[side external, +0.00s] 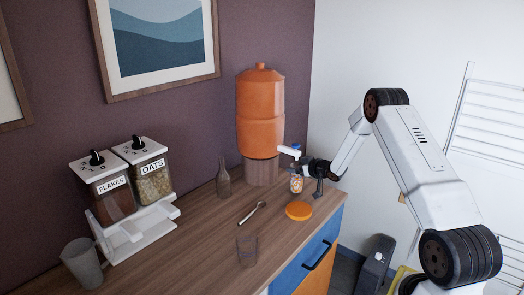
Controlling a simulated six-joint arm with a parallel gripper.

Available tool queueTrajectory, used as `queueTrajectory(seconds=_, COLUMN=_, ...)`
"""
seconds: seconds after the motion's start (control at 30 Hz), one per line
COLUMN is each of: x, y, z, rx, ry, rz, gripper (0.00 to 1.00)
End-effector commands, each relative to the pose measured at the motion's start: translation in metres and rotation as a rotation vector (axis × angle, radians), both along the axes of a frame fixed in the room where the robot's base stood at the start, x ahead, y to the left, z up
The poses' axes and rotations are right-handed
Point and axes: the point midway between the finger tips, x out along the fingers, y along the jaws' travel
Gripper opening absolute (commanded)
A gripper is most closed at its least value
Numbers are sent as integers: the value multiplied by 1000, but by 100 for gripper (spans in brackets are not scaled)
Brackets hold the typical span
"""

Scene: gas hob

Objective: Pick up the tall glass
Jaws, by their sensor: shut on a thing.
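My gripper (305,181) is at the right end of the counter, beside the orange dispenser's white tap. A clear glass (247,251) stands upright near the counter's front edge, apart from my gripper. I cannot tell for certain which one is the tall glass.
An orange dispenser (260,112) stands on a wooden base at the back. Flakes and oats dispensers (128,185) stand at the left.

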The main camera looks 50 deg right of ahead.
Motion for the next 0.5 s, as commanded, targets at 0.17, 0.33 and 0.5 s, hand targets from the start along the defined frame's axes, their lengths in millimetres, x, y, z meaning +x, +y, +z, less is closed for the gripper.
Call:
queueTrajectory(seconds=0.17, x=0, y=0, z=1, rx=-1, ry=-3, rz=0, gripper=0)
queueTrajectory(seconds=0.33, x=0, y=0, z=2, rx=-2, ry=-3, rz=0, gripper=0)
queueTrajectory(seconds=0.5, x=1, y=-1, z=7, rx=-2, ry=-3, rz=-1, gripper=0)
